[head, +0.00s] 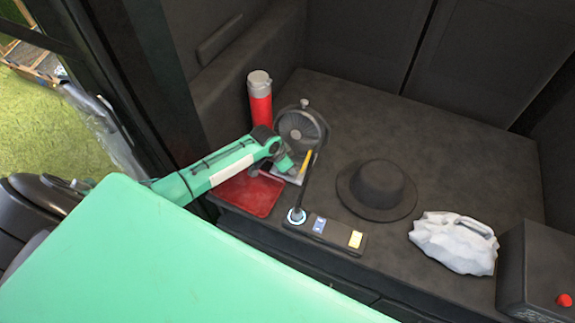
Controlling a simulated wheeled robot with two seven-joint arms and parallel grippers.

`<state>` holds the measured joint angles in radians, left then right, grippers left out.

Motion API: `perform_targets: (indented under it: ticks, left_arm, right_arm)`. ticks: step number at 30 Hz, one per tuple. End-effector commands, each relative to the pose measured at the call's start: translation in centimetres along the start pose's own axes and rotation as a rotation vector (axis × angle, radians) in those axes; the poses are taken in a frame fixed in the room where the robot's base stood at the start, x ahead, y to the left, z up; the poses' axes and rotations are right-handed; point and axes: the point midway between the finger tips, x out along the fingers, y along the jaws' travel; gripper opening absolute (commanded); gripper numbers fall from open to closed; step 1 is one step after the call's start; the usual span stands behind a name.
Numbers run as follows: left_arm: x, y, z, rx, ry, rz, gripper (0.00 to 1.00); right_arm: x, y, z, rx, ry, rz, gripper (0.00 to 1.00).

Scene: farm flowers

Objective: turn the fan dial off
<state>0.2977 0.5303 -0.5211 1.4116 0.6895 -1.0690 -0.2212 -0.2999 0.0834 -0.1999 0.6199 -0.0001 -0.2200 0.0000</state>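A dark round fan (301,129) stands on the grey surface in the head view, next to the red bottle. A small pale knob (305,103) shows at its top; I cannot tell whether this is the dial. My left arm, green, reaches in from the left, and my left gripper (284,163) is just in front of the fan's lower part. The gripper is small and partly hidden, so I cannot tell if its fingers are open or touching the fan. My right gripper is not in view.
A red bottle (260,98) stands behind my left arm. A red tray (262,203) lies below it. The back right surface is clear.

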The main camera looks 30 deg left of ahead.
Motion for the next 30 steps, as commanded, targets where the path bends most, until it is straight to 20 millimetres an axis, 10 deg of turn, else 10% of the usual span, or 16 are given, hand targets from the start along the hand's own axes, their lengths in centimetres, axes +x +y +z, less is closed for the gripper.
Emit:
perform_targets:
  ticks: [30]
  left_arm:
    - [-0.2,0.7,-0.4,-0.696,-0.001,-0.283,0.07]
  right_arm:
    - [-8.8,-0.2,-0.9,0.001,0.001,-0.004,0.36]
